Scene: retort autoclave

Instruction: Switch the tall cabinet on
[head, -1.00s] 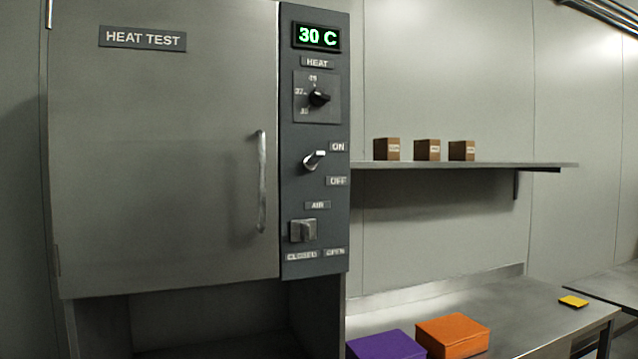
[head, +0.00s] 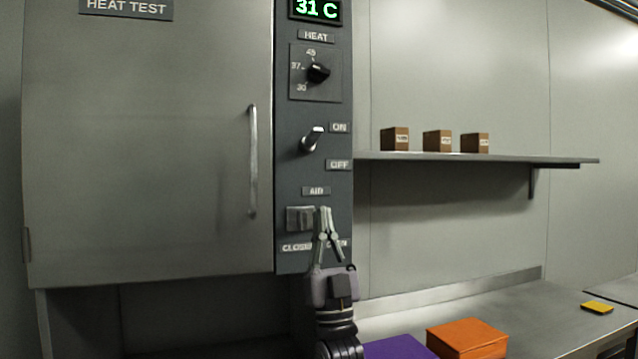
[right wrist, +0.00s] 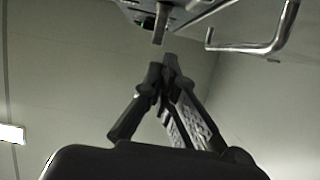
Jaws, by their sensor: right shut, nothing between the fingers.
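The tall cabinet (head: 150,150) has a closed door marked HEAT TEST. On its dark panel, a display (head: 316,10) reads 31 C in green. The silver toggle lever (head: 313,139) points up and slightly right, toward the ON label (head: 340,128); the OFF label (head: 339,165) is below. My right gripper (head: 323,209) is shut and empty, fingers up, in front of the panel below the lever and beside the air knob (head: 298,219). In the right wrist view its fingertips (right wrist: 168,62) meet below a metal lever (right wrist: 160,30), apart from it. My left gripper is not in view.
A black heat knob (head: 318,72) is above the lever. The door has a long vertical handle (head: 252,160). A wall shelf (head: 480,157) with 3 brown boxes is at right. Purple (head: 398,348) and orange (head: 467,338) boxes stand on the bench below.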

